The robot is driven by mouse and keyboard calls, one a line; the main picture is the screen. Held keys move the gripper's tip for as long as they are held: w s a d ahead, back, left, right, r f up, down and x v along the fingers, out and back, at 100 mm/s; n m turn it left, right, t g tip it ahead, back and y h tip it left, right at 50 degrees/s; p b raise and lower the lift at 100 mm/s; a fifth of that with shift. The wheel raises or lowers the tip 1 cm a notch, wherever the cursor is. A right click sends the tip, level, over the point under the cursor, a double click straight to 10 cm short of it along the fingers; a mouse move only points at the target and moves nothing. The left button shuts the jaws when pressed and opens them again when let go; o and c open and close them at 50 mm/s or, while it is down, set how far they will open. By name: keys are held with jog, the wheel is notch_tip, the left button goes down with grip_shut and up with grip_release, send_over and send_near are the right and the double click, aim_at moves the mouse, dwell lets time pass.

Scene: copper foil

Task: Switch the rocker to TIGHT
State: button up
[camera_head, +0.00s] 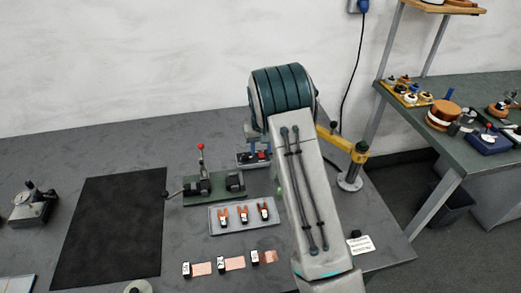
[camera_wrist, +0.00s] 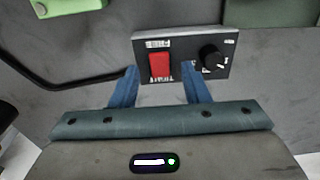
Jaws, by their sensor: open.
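Which way the rocker is tipped is not clear. My gripper (camera_wrist: 160,74) is open, its two blue fingers apart, with the tips near the box's lower edge on either side of the rocker. Contact cannot be told. In the head view the box (camera_head: 245,164) shows below my wrist, and my arm hides part of it.
A black cable (camera_wrist: 70,82) runs left from the box. A black mat (camera_head: 110,230) lies left.

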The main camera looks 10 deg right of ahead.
aim_at(262, 156)
notch_tip(262, 156, up, 13)
jog(key=b, duration=0.2)
jog(key=shift+s, duration=0.45)
jog(key=shift+r, duration=0.1)
